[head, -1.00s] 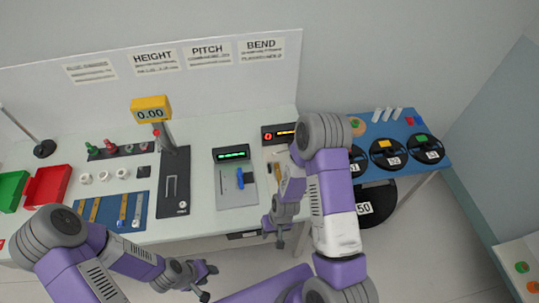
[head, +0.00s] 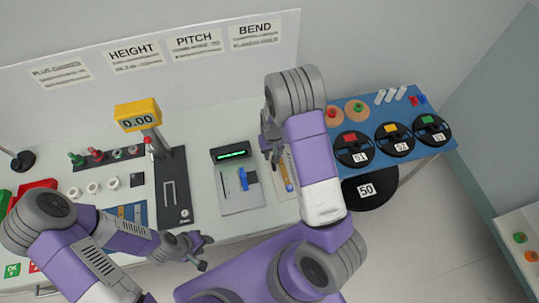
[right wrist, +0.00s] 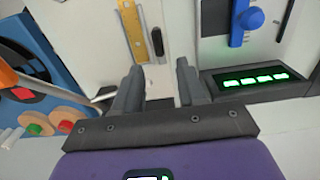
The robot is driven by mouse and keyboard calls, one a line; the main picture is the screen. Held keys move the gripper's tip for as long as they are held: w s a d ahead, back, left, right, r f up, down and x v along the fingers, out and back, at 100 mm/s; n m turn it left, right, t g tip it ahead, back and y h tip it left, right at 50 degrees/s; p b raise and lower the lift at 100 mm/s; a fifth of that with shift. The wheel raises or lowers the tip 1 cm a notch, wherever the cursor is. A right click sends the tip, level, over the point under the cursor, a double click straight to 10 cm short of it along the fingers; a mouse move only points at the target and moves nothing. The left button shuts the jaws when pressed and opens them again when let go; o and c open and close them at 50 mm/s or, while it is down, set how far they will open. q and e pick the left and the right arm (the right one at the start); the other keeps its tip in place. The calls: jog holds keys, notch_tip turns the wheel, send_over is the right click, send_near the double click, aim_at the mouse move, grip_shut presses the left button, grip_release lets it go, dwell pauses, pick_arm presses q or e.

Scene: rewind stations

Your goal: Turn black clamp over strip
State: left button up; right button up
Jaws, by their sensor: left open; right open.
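A yellow strip (right wrist: 131,35) with holes lies on the white plate of the bend station in the right wrist view. The small black clamp (right wrist: 157,42) stands beside it and runs alongside it, apart from it and not across it. In the head view the strip (head: 285,178) shows partly next to my right arm; I cannot make out the clamp there. My right gripper (right wrist: 157,78) is open and empty, with the clamp beyond its fingers; in the head view it is over the bend station (head: 270,143). My left gripper (head: 207,252) is open and empty at the table's front edge.
The pitch station has a blue knob (head: 243,180) and a green-lit display (head: 231,154), close beside my right gripper. The height gauge (head: 174,190) stands further left. A blue table (head: 405,157) with black reels is at the right.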

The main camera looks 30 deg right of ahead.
jog(key=f, duration=0.6)
jog(key=shift+s, duration=0.25)
jog(key=shift+c, duration=0.3)
grip_shut()
